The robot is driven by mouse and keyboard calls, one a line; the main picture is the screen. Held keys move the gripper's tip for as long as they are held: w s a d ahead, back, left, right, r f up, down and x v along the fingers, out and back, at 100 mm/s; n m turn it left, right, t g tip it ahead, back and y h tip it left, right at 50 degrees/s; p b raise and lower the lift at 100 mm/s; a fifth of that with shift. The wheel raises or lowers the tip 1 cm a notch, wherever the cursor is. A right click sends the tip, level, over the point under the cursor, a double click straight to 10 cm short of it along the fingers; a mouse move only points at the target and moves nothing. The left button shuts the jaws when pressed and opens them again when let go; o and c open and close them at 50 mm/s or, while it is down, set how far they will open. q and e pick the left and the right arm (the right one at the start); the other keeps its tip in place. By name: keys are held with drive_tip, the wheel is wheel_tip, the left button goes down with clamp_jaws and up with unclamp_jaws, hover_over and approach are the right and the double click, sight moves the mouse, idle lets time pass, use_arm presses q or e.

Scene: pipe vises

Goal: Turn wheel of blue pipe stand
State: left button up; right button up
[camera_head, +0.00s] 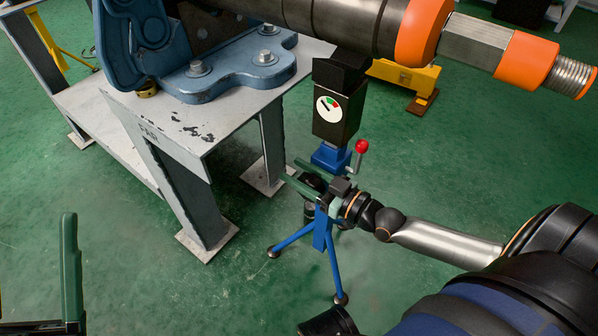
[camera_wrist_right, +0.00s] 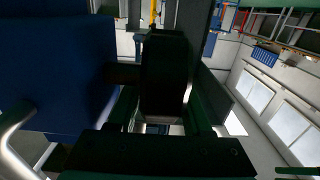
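The blue pipe stand (camera_head: 324,228) stands upright on the floor in the middle of the head view, on blue tripod legs. Its black head carries a round gauge (camera_head: 328,109), and a crank with a red knob (camera_head: 361,146) sticks up at its right. My right gripper (camera_head: 290,170) is at the stand's upper part, just below the blue collar. Its green fingers are apart, with a dark part between them; contact cannot be told. The right wrist view shows a black block (camera_wrist_right: 164,75) between the fingers. The wheel's rim is mostly hidden. My left gripper (camera_head: 38,290) is open and empty, lower left.
A grey metal table (camera_head: 170,130) with a blue vise (camera_head: 235,75) stands just left of the stand. A large pipe (camera_head: 335,22) with orange bands passes above the stand. A yellow support (camera_head: 404,75) is behind. Green floor is free at front left and right.

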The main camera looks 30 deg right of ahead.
clamp_jaws()
drive_tip(key=shift+t, duration=0.3)
